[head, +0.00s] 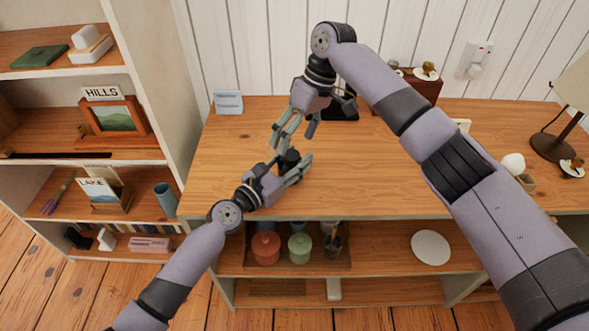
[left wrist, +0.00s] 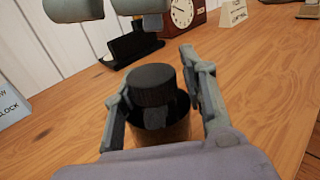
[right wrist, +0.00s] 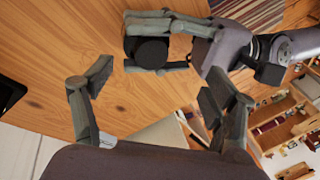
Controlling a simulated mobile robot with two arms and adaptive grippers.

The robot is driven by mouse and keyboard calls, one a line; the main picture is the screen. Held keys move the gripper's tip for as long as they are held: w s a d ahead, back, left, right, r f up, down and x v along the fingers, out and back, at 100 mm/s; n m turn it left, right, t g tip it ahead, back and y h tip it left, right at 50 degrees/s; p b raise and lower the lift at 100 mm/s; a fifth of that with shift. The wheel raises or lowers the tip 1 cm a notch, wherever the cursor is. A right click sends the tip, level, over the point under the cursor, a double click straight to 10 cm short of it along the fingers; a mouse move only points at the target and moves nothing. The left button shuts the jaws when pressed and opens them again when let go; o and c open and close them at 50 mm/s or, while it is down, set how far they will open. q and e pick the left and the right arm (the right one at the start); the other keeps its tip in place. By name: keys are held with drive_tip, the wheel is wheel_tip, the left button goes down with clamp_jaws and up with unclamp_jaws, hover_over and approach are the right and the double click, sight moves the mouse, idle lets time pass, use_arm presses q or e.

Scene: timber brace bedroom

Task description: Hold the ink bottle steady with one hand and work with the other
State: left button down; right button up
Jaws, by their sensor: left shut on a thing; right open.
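The ink bottle (head: 289,157) stands on the wooden top near its front edge. It has a ridged black cap (left wrist: 152,84) and a dark shoulder; its lower part looks brownish and is partly hidden. My left gripper (head: 286,170) is shut on the bottle, one finger on each side, as the left wrist view shows. My right gripper (head: 297,131) is open and empty, above and just behind the bottle, apart from it. In the right wrist view the bottle (right wrist: 150,50) lies beyond the open right fingers, toward the top of the picture.
A black stand (left wrist: 132,46) and a wooden clock (left wrist: 184,14) are at the back. A blue-white card (head: 228,102) stands at the back left, a lamp (head: 552,147) at the right. Shelves with red (head: 265,247) and green (head: 300,248) jars lie below. The wooden top's left part is clear.

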drive_tip(key=v, duration=1.2)
use_arm(q)
drive_tip(key=c, duration=0.9)
unclamp_jaws()
drive_tip(key=v, duration=1.2)
